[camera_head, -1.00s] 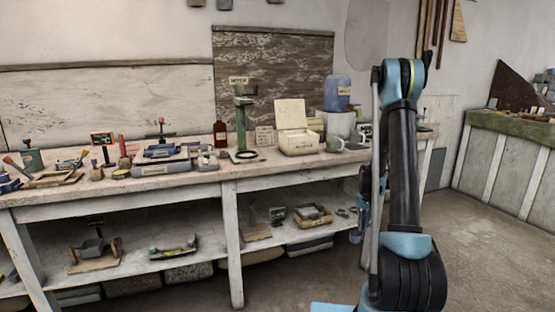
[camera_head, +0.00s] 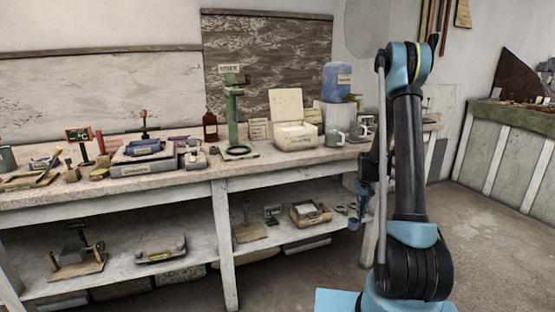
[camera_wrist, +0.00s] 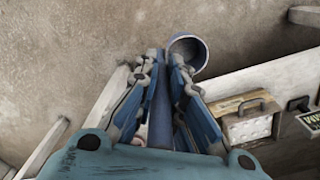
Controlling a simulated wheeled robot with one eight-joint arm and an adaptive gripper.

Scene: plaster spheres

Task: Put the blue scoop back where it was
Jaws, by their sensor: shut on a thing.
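The blue scoop shows in the wrist view, its round cup (camera_wrist: 187,50) beyond the fingertips and its blue handle (camera_wrist: 160,115) running back between the fingers. My gripper (camera_wrist: 165,58) is shut on the handle. In the head view my gripper (camera_head: 366,188) hangs low at the front of the bench's right end, partly hidden by my arm. The scoop (camera_head: 355,223) hangs below it, small, at about lower-shelf height. No marked place for the scoop can be made out.
The long workbench (camera_head: 190,184) holds a green stand (camera_head: 233,120), an open box (camera_head: 296,136), mugs and a blue water container (camera_head: 337,82). Its lower shelf (camera_head: 205,245) carries a wooden tray (camera_head: 310,213) and several tools. Bare floor (camera_head: 490,240) lies to the right, before another bench (camera_head: 510,150).

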